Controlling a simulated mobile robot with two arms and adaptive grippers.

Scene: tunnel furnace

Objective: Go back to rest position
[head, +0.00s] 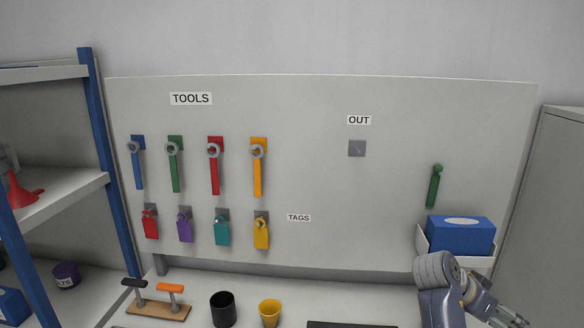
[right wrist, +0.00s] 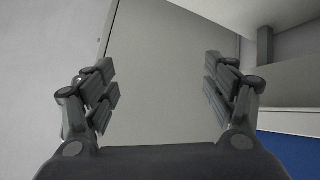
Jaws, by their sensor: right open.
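My right gripper (head: 515,318) is at the lower right of the head view, in front of the workbench's right end and below the blue box. In the right wrist view its two fingers (right wrist: 162,92) are spread wide with nothing between them. A grey surface lies beyond the fingers. My left gripper does not show in the head view. A tool board (head: 320,190) on the wall holds blue (head: 138,168), green (head: 175,170), red (head: 214,172) and yellow (head: 258,174) tools under the TOOLS label. Coloured tags hang below them. The OUT plate (head: 357,148) is empty.
A blue box (head: 460,235) sits in a white holder at the board's right, below a green handle (head: 434,187). A grey cabinet (head: 550,200) stands at the far right. A shelf rack (head: 105,150) stands left. A black cup (head: 222,310) and yellow cup (head: 270,312) stand on the bench.

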